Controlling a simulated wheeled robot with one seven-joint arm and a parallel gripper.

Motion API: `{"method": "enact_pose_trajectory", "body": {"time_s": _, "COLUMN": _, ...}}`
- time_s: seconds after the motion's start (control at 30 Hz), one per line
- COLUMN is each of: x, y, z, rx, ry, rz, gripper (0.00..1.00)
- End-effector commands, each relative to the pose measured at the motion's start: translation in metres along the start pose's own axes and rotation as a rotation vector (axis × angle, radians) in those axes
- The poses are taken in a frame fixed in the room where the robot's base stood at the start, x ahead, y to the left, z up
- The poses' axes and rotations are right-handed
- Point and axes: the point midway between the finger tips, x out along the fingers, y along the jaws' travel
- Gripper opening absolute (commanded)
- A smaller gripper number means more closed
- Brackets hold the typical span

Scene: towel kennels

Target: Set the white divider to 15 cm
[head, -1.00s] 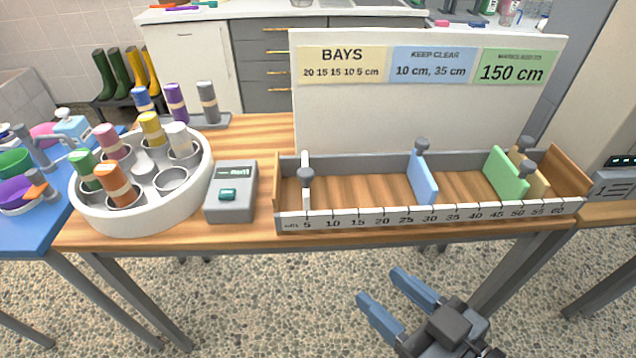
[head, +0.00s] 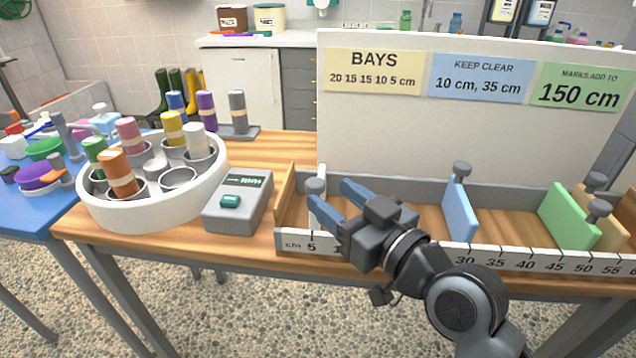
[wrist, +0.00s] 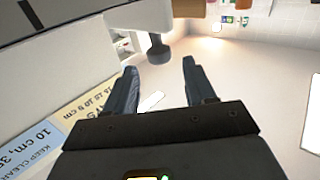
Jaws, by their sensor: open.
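The white divider (head: 318,211) stands upright across the trough near its left end, close to the 5 mark of the scale (head: 330,246). Its grey knob (head: 316,186) sits on top and also shows in the wrist view (wrist: 158,48). My gripper (head: 330,191) is open, with its fingers pointing at the knob from the right. In the wrist view the knob appears just beyond and between the open fingertips (wrist: 160,72). Whether a finger touches it I cannot tell. My gripper and arm hide the scale between about 10 and 25.
A blue divider (head: 459,213) stands near 30, a green divider (head: 566,216) and a tan divider (head: 610,232) farther right. A sign board (head: 450,140) rises behind the trough. A grey device (head: 238,203) and a white round rack (head: 150,209) stand left.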

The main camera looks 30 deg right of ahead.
Motion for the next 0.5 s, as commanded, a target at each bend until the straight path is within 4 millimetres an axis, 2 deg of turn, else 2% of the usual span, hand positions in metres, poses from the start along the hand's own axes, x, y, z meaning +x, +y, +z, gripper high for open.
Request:
{"method": "enact_pose_trajectory", "body": {"time_s": 0.1, "x": 0.02, "y": 0.001, "z": -0.003, "rx": -0.001, "ry": 0.002, "rz": 0.001, "gripper": 0.55}}
{"method": "enact_pose_trajectory", "body": {"time_s": 0.3, "x": 0.046, "y": 0.001, "z": -0.002, "rx": 0.0, "ry": 0.002, "rz": 0.002, "gripper": 0.55}}
{"method": "enact_pose_trajectory", "body": {"time_s": 0.5, "x": 0.056, "y": 0.0, "z": -0.001, "rx": -0.001, "ry": 0.0, "rz": 0.002, "gripper": 0.55}}
